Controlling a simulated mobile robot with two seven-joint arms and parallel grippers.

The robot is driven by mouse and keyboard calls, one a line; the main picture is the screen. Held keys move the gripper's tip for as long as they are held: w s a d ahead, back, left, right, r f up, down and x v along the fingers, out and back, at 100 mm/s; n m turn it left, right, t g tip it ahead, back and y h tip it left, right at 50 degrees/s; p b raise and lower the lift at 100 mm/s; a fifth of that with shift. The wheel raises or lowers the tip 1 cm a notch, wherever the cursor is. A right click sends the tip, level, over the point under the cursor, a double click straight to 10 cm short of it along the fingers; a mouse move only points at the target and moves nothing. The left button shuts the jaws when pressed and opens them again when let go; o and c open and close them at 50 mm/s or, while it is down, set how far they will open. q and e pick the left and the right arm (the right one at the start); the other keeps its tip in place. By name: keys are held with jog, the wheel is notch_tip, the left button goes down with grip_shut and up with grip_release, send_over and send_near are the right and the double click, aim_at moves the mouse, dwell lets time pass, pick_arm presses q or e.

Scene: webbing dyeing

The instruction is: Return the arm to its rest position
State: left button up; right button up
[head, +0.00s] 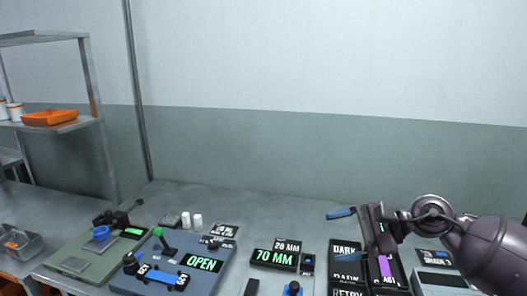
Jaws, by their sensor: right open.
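My right arm comes in from the right edge, dark purple-grey, with its wrist bent above the right part of the bench. My right gripper (347,235) has blue fingertips spread apart and pointing left. It is open, with nothing between its fingers. It hangs over the area of the dark tray marked DARK and RETRY (346,290), whose lower part is cut off by the frame. The gripper and wrist hide part of the tray and labels behind them. My left gripper is not in view.
A blue device reading OPEN (203,264) and a 70 MM display (275,260) stand on the grey bench (300,215). A green scale-like device (75,264) is at left. White spools stand behind. A shelf with an orange tray (50,118) is at far left. The bench's back strip is clear.

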jog(key=s+d+f+n+t+h, duration=0.45)
jog(key=n+t+h, duration=0.25)
jog(key=n, duration=0.6)
jog(key=s+d+f+n+t+h, duration=0.3)
jog(key=d+f+n+t+h, duration=0.35)
jog(key=n, duration=0.65)
jog(key=s+d+f+m+g, duration=0.1)
jog(key=s+f+m+g, duration=0.6)
jog(key=s, duration=0.4)
jog(key=s+f+m+g, duration=0.6)
jog(key=s+m, duration=0.2)
jog(key=s, duration=0.4)
pick_arm(q)
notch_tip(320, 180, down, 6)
jog(key=b, duration=0.6)
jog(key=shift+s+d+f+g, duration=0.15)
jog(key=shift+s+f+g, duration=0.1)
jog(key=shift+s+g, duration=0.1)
pick_arm(e)
jog(key=w+f+t, duration=0.3)
jog(key=f+t, duration=0.1)
jog(key=f, duration=0.4)
jog(key=w+f+t, duration=0.3)
jog(key=w+f, duration=0.1)
jog(key=f, duration=0.5)
jog(key=shift+w+n+t, duration=0.2)
jog(key=shift+n+t, duration=0.1)
jog(key=shift+t, duration=0.05)
